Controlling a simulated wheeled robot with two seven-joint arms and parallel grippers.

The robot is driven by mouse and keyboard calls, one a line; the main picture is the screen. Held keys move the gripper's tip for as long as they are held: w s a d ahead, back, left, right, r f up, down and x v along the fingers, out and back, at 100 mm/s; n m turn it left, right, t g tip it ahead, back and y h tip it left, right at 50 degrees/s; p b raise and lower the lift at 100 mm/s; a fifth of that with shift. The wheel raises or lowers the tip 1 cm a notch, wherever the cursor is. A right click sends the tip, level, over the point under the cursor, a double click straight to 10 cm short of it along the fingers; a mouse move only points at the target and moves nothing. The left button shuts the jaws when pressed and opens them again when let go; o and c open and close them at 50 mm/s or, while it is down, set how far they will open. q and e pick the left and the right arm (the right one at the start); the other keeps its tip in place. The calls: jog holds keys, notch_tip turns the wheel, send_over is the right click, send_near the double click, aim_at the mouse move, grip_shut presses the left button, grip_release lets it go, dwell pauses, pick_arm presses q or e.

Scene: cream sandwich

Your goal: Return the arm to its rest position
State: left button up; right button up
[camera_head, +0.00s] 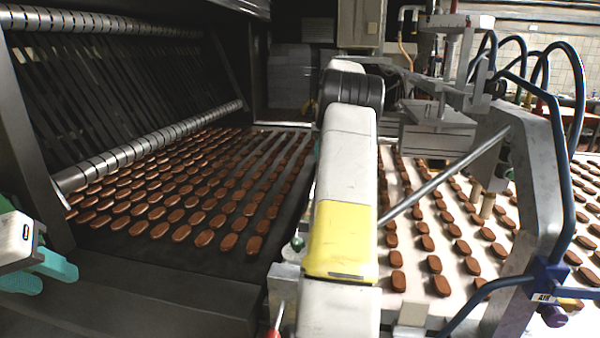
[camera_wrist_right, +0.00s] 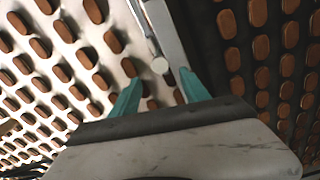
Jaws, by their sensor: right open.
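My right arm (camera_head: 345,190), white with a yellow band, stretches up the middle of the head view, between the dark and white belts. Its gripper is hidden in that view. In the right wrist view my right gripper (camera_wrist_right: 160,88) has its two teal fingers spread apart with nothing held between them. A metal bar with a pale round end shows beyond the fingers. My left gripper (camera_head: 40,275) is at the left edge of the head view, partly cut off. Its teal fingers show in front of the dark machine edge, but their opening is unclear.
Brown biscuits lie in rows on the dark belt (camera_head: 130,238) and on the white belt (camera_head: 455,292). A grey metal frame (camera_head: 545,190) with blue hoses stands right of my arm. A slanted metal rod (camera_head: 445,178) runs close beside the arm. A slatted roller machine stands at left.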

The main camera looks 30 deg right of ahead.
jog(key=shift+r, duration=0.25)
dwell(0.3)
jog(key=s+a+r+n+t, duration=0.25)
jog(key=s+a+r, duration=0.3)
jog(key=a, duration=0.65)
jog(key=s+a+r+n+t, duration=0.1)
jog(key=s+a+r+n, duration=0.35)
jog(key=a, duration=0.65)
jog(key=s+a+f+n+t+y, duration=0.1)
jog(key=s+a+f+n, duration=0.1)
jog(key=s+a, duration=0.5)
jog(key=s+a+f+n+t+y, duration=0.1)
jog(key=s+a+f+n, duration=0.1)
jog(key=s+a, duration=0.5)
jog(key=s+f, duration=0.1)
jog(key=s, duration=0.3)
jog(key=shift+f+t, duration=0.15)
jog(key=shift+t, duration=0.2)
